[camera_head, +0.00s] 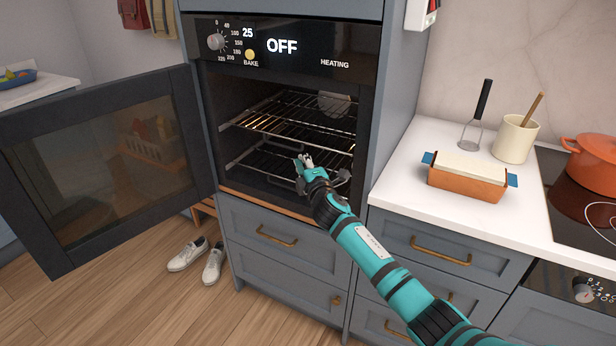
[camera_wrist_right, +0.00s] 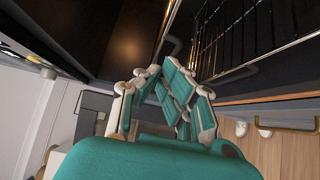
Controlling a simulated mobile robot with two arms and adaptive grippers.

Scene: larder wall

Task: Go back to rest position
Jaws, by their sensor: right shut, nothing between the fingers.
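My right gripper (camera_head: 305,162) is shut and empty in front of the lower rack of the open oven in the head view. In the right wrist view the teal fingers of my right gripper (camera_wrist_right: 158,72) come together with nothing between them. The oven (camera_head: 282,45) reads OFF on its panel. Its door (camera_head: 100,165) hangs wide open to the left. The right arm reaches in from the bottom right, over the drawers. My left gripper is not in view.
The oven racks (camera_head: 290,125) sit in the cavity. A loaf pan (camera_head: 466,178), a utensil pot (camera_head: 515,138) and an orange pot (camera_head: 595,160) stand on the right counter and hob. White shoes (camera_head: 200,258) lie on the floor below the door. The floor at the lower left is clear.

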